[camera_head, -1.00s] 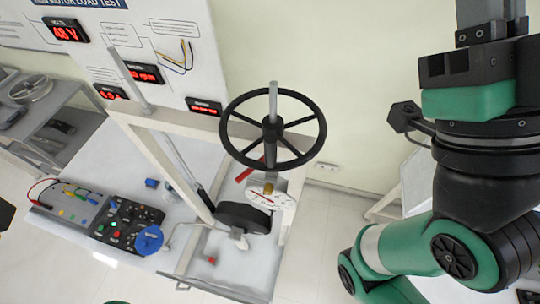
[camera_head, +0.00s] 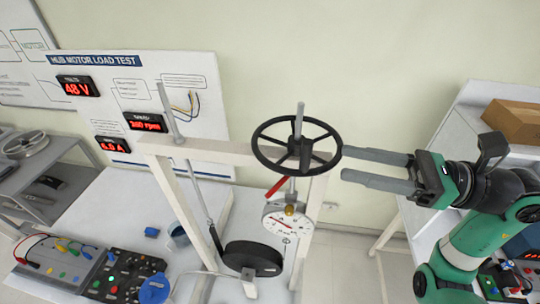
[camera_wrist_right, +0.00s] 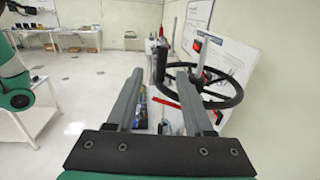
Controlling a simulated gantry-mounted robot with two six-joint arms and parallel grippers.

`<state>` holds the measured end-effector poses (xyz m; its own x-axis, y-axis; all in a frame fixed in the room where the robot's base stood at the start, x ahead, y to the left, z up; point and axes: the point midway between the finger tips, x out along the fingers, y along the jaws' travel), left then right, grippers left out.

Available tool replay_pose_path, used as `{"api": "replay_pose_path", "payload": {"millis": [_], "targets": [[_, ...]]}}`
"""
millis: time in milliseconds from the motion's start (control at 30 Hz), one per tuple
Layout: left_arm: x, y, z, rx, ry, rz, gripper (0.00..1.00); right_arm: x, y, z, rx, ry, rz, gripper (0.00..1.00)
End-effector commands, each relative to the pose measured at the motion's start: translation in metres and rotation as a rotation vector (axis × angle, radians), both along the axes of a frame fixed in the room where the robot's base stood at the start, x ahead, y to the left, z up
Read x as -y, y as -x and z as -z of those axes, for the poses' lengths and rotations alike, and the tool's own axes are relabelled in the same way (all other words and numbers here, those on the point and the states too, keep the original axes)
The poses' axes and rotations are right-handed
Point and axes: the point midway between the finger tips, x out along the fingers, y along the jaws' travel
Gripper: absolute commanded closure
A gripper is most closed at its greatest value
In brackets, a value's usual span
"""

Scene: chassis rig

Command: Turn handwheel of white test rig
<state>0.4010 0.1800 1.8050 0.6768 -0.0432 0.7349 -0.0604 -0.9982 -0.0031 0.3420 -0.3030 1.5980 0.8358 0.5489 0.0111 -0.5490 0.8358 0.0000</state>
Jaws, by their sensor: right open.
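The white test rig (camera_head: 70,122) carries a black spoked handwheel (camera_head: 268,122) on a threaded rod above its cross beam. A round dial gauge (camera_head: 277,222) and a black drum (camera_head: 252,257) sit below the wheel. My right gripper (camera_head: 344,163) is open and empty, its two long grey fingers pointing left at the wheel's right rim. In the right wrist view the handwheel (camera_wrist_right: 238,92) lies right of centre, partly behind the right finger of the gripper (camera_wrist_right: 160,72). I cannot tell whether a finger touches the rim. My left gripper is not in view.
A control box (camera_head: 125,274) with a blue knob stands on the rig's table at lower left. A red lever (camera_head: 276,187) sits just under the wheel. A shelf with a cardboard box (camera_head: 515,120) stands behind my right arm. The wall side above the wheel is clear.

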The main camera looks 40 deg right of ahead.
Motion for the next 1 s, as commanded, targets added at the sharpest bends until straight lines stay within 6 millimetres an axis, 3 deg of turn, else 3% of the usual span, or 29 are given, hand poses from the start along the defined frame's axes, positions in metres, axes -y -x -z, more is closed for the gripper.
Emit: {"api": "replay_pose_path", "payload": {"millis": [267,700,1000], "targets": [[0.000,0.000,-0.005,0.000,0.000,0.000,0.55,-0.005,-0.011,0.001,-0.013,0.005,0.006,0.48],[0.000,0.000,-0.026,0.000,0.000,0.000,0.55,-0.055,-0.086,0.001,-0.012,0.004,0.003,0.48],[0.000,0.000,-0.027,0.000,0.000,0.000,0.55,-0.062,-0.098,0.003,-0.010,0.007,0.007,0.48]]}}
